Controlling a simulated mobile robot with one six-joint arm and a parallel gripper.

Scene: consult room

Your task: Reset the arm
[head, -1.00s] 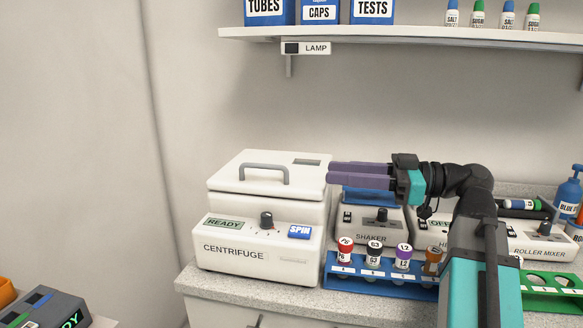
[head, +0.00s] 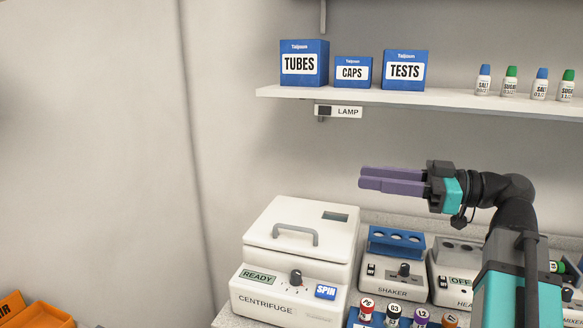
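My gripper (head: 360,178) is in the head view, at the right of centre. Its two purple fingers point left, one just above the other in the picture. They hang in the air below the shelf and above the shaker, in front of the wall. Nothing shows between the fingertips. The angle does not show how wide the gap between the fingers is. The dark and teal wrist and arm reach down to the lower right and hide part of the bench.
A centrifuge (head: 262,290), lid down and reading READY, stands left of a shaker (head: 388,292). Capped tubes (head: 393,312) stand at the bottom edge. The shelf (head: 300,93) above holds blue boxes (head: 404,69) and small bottles (head: 483,82). An orange bin (head: 35,314) is at lower left.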

